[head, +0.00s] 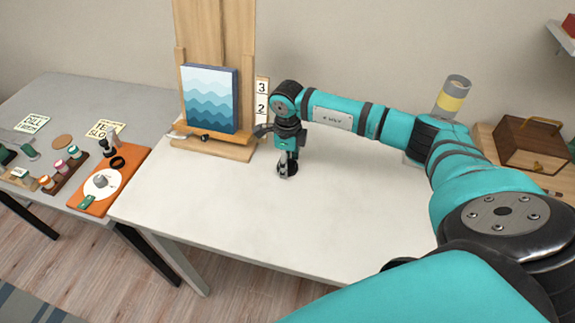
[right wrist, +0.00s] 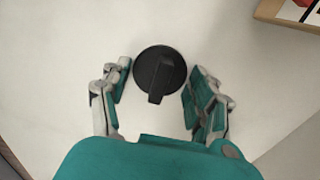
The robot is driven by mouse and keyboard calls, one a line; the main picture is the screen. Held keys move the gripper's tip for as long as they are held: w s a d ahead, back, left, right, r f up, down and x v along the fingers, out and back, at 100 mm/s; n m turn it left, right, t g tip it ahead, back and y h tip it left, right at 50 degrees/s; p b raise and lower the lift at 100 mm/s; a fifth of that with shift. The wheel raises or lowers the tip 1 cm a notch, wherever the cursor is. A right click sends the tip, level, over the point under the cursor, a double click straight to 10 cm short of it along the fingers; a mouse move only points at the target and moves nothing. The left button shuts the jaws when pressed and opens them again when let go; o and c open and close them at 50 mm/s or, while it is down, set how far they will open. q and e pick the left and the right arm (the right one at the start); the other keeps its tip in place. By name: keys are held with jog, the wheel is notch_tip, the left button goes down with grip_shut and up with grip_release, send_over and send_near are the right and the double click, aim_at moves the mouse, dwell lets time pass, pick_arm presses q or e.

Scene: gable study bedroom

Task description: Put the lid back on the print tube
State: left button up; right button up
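The lid (right wrist: 173,66) is a round black disc with a raised bar across it, lying on the white table in the right wrist view. My right gripper (right wrist: 155,88) is open, with one finger on each side of the lid and a gap to it. In the head view my right gripper (head: 286,168) points down at the table and largely hides the lid. The print tube (head: 453,95) appears to be the upright grey cylinder with a yellow band behind my right arm; its lower part is hidden. My left gripper is not in view.
An easel with a blue wave painting (head: 210,98) stands at the table's back left. A wooden box (head: 535,145) is at the right. A grey side table (head: 90,95) holds an orange board (head: 130,170) and small jars. The white table (head: 230,205) is clear in front.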

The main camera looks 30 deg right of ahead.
jog(key=c, duration=0.3)
jog(key=shift+r, duration=0.2)
jog(key=shift+c, duration=0.2)
jog(key=shift+r+b, duration=0.45)
jog(key=shift+r, duration=0.15)
jog(key=shift+s+a+r+b, duration=0.15)
jog(key=shift+r+b, duration=0.1)
jog(key=shift+r, duration=0.25)
jog(key=shift+s+r+b, duration=0.1)
jog(key=shift+r+b, duration=0.1)
jog(key=shift+r, duration=0.25)
jog(key=s+a+b, duration=0.1)
jog(key=s+a, duration=0.2)
jog(key=s, duration=0.1)
jog(key=s+a+r+b, duration=0.1)
jog(key=s+a, duration=0.2)
jog(key=s, duration=0.1)
jog(key=s+a+b, duration=0.1)
jog(key=s+a, duration=0.1)
jog(key=s, duration=0.2)
jog(key=shift+s+a+r, duration=0.3)
jog(key=shift+s+a, duration=0.1)
